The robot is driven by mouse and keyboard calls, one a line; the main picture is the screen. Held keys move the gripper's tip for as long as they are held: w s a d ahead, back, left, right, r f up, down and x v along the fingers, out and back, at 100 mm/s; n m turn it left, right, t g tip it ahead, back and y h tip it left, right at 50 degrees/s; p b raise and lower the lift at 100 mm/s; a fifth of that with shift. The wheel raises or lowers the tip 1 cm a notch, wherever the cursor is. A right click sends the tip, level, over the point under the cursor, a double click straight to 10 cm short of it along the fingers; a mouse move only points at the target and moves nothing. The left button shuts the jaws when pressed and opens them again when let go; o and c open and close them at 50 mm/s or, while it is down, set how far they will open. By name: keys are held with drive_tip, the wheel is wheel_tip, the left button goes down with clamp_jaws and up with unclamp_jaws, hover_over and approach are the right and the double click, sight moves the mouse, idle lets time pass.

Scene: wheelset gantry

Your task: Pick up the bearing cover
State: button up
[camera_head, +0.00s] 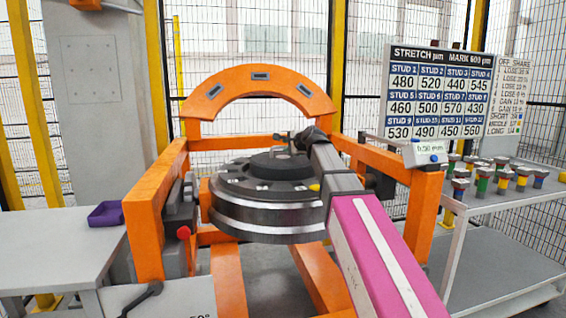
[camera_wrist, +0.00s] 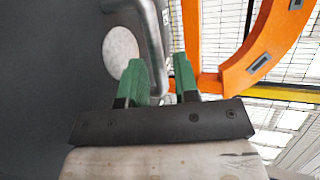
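The bearing cover (camera_head: 279,165) appears to be the dark round disc on top of the wheelset hub (camera_head: 265,205), with a handle on its upper side. In the wrist view a dark flat surface, probably this cover (camera_wrist: 50,70), fills the left side, and a grey bent handle bar (camera_wrist: 153,40) rises from it. My gripper (camera_head: 290,140) is over the cover at the handle. My wrist hides part of the cover in the head view.
An orange gantry frame (camera_head: 145,215) with an arch (camera_head: 259,78) surrounds the wheelset. A purple tray (camera_head: 106,215) sits on the left table (camera_head: 55,245). Studs with coloured bands stand on the right table (camera_head: 500,195). A stud value board (camera_head: 437,95) is behind.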

drive_tip(key=x, duration=0.5)
drive_tip(key=shift+s+a, duration=0.2)
drive_tip(key=shift+s, duration=0.05)
clamp_jaws()
